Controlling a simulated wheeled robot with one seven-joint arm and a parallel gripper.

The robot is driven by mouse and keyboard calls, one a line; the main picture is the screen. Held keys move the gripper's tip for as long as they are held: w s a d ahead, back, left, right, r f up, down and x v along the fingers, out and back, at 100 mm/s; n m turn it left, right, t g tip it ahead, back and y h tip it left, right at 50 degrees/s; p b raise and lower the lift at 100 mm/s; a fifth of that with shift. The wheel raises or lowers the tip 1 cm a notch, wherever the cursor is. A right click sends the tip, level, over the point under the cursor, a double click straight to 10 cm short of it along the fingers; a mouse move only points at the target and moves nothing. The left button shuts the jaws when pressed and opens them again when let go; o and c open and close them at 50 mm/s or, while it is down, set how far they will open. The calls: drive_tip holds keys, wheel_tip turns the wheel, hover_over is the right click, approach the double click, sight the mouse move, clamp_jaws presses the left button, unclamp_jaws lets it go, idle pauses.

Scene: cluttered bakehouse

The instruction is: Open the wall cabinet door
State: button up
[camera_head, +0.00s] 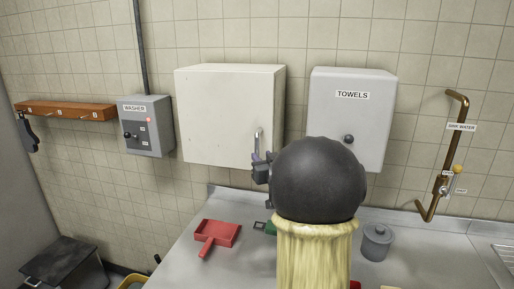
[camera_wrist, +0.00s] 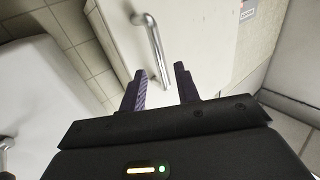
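The wall cabinet (camera_head: 225,115) is a cream box on the tiled wall, and its door looks shut. A silver bar handle (camera_head: 259,138) stands upright near the door's right edge. My gripper (camera_head: 262,158) is at the handle's lower end, partly hidden by my arm. In the wrist view, my gripper (camera_wrist: 160,70) has its two dark fingers apart. The lower part of the handle (camera_wrist: 154,45) shows between them, with a gap visible on each side. The cabinet door (camera_wrist: 112,32) lies behind the fingers.
A grey towel box (camera_head: 375,120) hangs close right of the cabinet, and a grey washer switch box (camera_head: 160,115) hangs left. A copper pipe (camera_head: 463,150) runs at right.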

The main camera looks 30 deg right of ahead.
sight(258, 152)
drive_tip(key=p+x, duration=0.1)
drive_tip(key=x, duration=0.5)
drive_tip(key=shift+p, duration=0.3)
drive_tip(key=shift+s, duration=0.1)
clamp_jaws()
